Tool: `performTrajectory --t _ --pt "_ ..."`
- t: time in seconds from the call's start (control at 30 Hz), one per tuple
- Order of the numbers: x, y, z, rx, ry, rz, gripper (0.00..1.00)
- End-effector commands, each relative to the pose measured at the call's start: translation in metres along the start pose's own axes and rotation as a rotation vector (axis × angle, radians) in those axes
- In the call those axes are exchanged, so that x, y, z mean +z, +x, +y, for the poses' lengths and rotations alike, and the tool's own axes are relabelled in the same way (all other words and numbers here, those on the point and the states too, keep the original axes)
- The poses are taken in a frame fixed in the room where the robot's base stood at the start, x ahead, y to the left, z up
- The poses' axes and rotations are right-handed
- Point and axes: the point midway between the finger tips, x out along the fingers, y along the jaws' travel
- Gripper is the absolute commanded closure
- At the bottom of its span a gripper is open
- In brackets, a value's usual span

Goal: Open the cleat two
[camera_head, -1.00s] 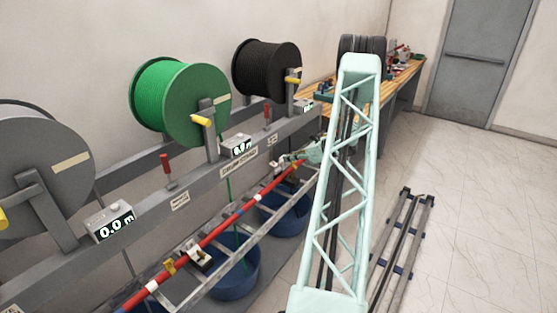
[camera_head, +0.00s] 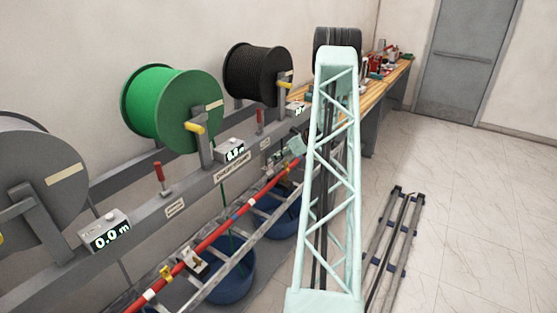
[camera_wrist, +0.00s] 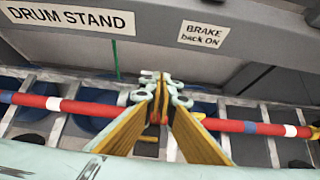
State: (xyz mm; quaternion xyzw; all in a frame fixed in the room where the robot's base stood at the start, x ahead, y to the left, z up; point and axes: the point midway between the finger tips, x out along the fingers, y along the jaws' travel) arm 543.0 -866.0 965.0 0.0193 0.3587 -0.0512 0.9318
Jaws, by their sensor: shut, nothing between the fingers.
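A red cable (camera_head: 225,225) with white and blue bands runs along a grey ladder rack below the drum stand. A pale cleat (camera_head: 190,262) with a yellow part beside it sits on the cable in the near part of the head view. My gripper (camera_head: 297,147) is over the cable farther back; the wrist view also shows my gripper (camera_wrist: 160,82), shut and empty, its yellow-lined fingers meeting at the tips above the red cable (camera_wrist: 90,107). Small yellow parts show by the fingers, but the fingers hide most of what lies there. I cannot tell which cleat is number two.
The grey drum stand (camera_head: 130,235) runs along the left, with green (camera_head: 170,108) and black (camera_head: 258,78) drums above. Blue tubs (camera_head: 232,277) stand under the rack. A wooden bench (camera_head: 385,78) is at the back. Metal rails (camera_head: 390,240) lie on the otherwise open floor at right.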

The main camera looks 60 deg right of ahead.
Motion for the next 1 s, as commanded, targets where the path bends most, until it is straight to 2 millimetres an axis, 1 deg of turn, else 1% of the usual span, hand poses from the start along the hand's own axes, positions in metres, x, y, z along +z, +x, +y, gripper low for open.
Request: performTrajectory --t 0.7,0.87,1.0 --pt "0.003 0.001 0.000 0.000 0.001 -0.001 1.00" --pt "0.004 -0.003 0.001 0.001 0.000 -0.001 1.00" --pt "0.006 -0.011 0.002 0.002 -0.001 -0.001 1.00"
